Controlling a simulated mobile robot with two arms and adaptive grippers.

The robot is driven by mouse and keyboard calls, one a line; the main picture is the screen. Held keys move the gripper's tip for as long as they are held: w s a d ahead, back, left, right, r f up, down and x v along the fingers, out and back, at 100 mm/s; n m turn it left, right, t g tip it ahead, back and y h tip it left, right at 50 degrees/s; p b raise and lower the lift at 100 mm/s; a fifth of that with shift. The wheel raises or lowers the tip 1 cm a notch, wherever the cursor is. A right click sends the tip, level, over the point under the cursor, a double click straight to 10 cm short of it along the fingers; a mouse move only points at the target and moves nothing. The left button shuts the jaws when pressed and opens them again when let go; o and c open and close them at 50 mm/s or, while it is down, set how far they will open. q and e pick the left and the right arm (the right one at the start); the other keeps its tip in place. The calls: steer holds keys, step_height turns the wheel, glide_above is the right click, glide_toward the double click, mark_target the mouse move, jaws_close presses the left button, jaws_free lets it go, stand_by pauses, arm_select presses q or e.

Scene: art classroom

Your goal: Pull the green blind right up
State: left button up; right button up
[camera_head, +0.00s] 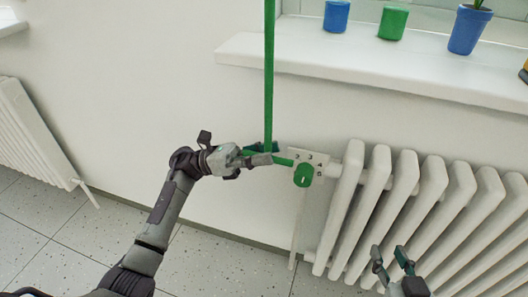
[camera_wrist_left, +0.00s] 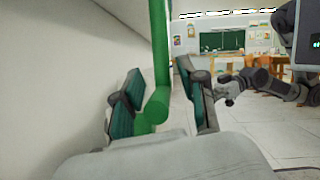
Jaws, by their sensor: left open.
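My right gripper (camera_head: 392,260) is open and empty in front of the radiator. The blind itself is out of view.
The sill (camera_head: 330,62) juts out above, bearing a blue cup (camera_head: 336,16), green cup (camera_head: 393,22) and potted plant (camera_head: 468,30).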

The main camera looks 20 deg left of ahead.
arm_select(q)
jaws_close()
steer(key=shift+a+r, duration=0.1)
steer(key=shift+r, duration=0.2)
step_height(320, 180, up, 7)
steer(key=p, duration=0.2)
steer(key=shift+f+p, duration=0.15)
steer(key=shift+p, duration=0.2)
step_height(320, 180, up, 8)
steer(key=p, duration=0.2)
steer(key=shift+f, duration=0.15)
arm_select(e)
steer(key=s+d+f+g+h, duration=0.1)
steer(key=s+d+f+g, duration=0.1)
steer(key=s+f+g, duration=0.2)
steer(key=s+d+f+g+h, duration=0.1)
steer(key=s+d+f+g, duration=0.2)
steer(key=s, duration=0.7)
steer(key=f+g, duration=0.2)
steer(key=g, duration=0.1)
steer(key=shift+s+d+m+g+h, duration=0.2)
steer(key=shift+s+m+g+h, duration=0.1)
steer(key=shift+s+h, duration=0.1)
